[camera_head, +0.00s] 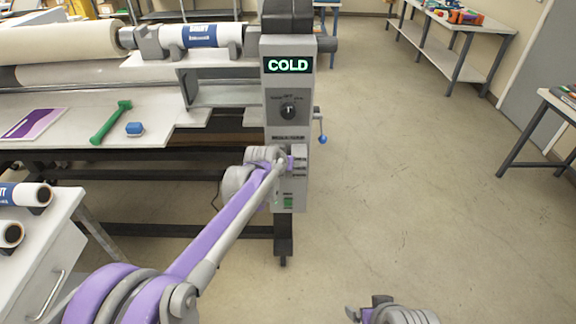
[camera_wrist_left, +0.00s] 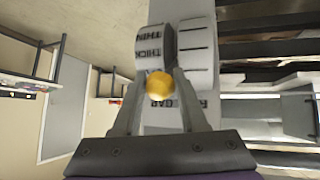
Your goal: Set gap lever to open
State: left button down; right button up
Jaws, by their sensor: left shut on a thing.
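The gap lever's yellow knob (camera_wrist_left: 159,85) sits between the fingers of my left gripper (camera_wrist_left: 157,78) in the left wrist view. The gripper is shut on it. A grey housing behind it carries the words THIN and THICK (camera_wrist_left: 150,42), with GAP lower down. In the head view my left gripper (camera_head: 284,162) is at the lower front of the laminator's grey control column (camera_head: 300,120) and hides the lever there. Part of my right arm's end (camera_head: 395,312) shows at the bottom edge; its fingers are not clear.
The column has a lit COLD display (camera_head: 288,65), a dial (camera_head: 288,110) and a side crank with a blue knob (camera_head: 323,139). A green tool (camera_head: 110,123) and a blue block (camera_head: 134,128) lie on the laminator's bed. The floor to the right is clear.

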pick_arm(q)
jog(key=shift+w+r, duration=0.35)
jog(key=shift+r, duration=0.1)
jog(key=shift+c, duration=2.3)
grip_release()
jog(key=shift+w, duration=0.1)
jog(key=v, duration=1)
jog(key=shift+s+a+r, duration=0.15)
jog(key=shift+s+r, duration=0.1)
jog(key=shift+s, duration=0.05)
